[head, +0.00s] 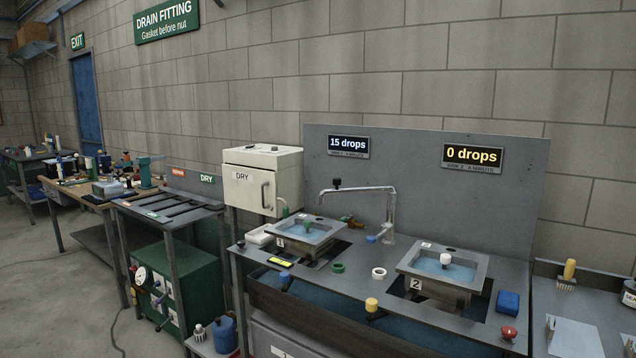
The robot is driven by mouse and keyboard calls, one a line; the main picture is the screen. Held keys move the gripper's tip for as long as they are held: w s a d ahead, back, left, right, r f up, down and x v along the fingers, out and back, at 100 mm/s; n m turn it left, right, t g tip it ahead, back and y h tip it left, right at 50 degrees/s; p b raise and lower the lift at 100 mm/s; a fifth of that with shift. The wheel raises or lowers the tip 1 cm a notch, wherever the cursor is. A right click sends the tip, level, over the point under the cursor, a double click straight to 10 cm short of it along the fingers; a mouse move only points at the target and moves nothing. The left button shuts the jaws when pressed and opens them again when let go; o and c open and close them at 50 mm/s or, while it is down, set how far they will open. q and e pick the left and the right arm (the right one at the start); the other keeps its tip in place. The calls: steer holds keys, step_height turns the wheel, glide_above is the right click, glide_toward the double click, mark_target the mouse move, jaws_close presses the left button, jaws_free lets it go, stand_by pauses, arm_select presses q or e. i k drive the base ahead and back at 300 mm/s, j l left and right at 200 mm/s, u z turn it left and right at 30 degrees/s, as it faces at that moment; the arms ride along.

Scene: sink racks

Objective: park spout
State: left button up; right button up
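The metal spout (362,190) is a thin pipe on an upright post at the back of the bench, between the two basins. It reaches left, and its downturned tip is above basin 1 (326,243). A black knob (337,183) sits on top of the pipe near the tip. Basin 2 (467,287) is to the right of the post, with no spout over it. Both basins hold blue water; basin 1 has a green plug-like piece and basin 2 a white one. Neither of my grippers is in view.
The sink bench (335,284) carries a green ring (338,268), a white ring (379,273), a blue block (508,302) and a red knob (509,333). Displays read 15 drops (347,143) and 0 drops (473,154). A white DRY cabinet (261,180) stands left of the back panel.

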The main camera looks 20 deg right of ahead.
mark_target(337, 182)
steer(key=i+j+z, duration=0.2)
steer(key=z, duration=0.15)
steer(key=i+j+z, duration=0.7)
steer(key=k+l, duration=0.05)
steer(key=l, duration=0.05)
